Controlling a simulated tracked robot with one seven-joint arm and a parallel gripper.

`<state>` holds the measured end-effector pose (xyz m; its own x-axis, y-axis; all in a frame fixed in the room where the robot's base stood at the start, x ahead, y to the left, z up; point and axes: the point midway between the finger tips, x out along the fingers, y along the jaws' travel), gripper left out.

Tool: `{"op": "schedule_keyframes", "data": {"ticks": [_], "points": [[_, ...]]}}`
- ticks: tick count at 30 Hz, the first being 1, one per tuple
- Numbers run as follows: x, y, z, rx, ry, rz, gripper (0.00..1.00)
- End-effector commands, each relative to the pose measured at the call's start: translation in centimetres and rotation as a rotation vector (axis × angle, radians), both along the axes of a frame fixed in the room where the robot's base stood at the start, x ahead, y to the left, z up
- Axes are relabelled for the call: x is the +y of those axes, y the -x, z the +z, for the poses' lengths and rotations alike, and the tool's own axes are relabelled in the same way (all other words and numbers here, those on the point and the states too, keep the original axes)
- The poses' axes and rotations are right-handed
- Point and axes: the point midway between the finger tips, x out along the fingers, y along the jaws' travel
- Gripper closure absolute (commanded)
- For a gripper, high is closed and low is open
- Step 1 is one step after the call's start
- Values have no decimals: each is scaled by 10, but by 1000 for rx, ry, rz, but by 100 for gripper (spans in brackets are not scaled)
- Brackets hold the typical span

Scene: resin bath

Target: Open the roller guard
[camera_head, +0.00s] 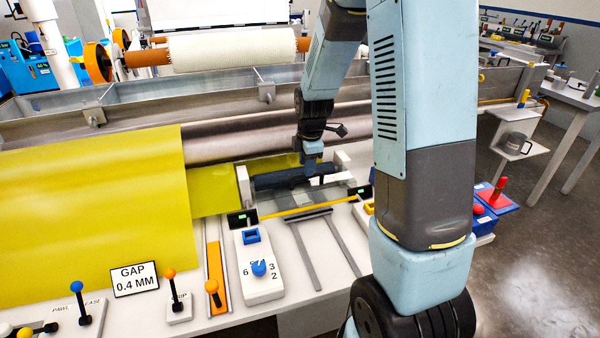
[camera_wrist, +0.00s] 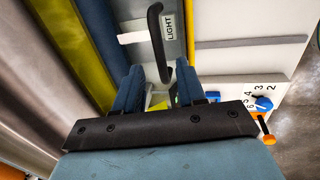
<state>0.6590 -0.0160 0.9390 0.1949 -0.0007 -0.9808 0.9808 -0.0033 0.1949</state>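The roller guard appears to be the clear grey panel with a yellow front edge (camera_head: 318,206), lying low in front of the steel roller (camera_head: 235,143). In the wrist view, a grey panel labelled LIGHT (camera_wrist: 172,22) has a black bar handle (camera_wrist: 155,35) and a yellow strip beside it. My gripper (camera_head: 290,178) is over this panel, pointing down. In the wrist view, its two blue fingers (camera_wrist: 156,82) are spread apart. The handle's near end shows between them; whether either finger touches it I cannot tell. My gripper hides part of the panel in the head view.
A yellow-green sheet (camera_head: 95,215) covers the left. On the white bench stand a dial box (camera_head: 260,267), an orange-knobbed lever (camera_head: 212,288), other levers and a GAP sign (camera_head: 135,280). Two grey strips (camera_head: 300,252) run forward. My arm hides the right middle.

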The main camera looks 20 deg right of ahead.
Motion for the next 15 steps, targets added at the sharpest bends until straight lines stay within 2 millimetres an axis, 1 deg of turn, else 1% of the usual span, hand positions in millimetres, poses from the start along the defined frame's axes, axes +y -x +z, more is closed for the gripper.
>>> {"op": "schedule_keyframes", "data": {"ticks": [1, 6, 10, 15], "points": [[0, -1, -8, 4, 0, 0, 60], [0, -4, -25, 2, -1, 0, 60], [0, -6, -32, 1, 0, 0, 60], [0, -6, -35, 1, 0, 0, 60]]}}
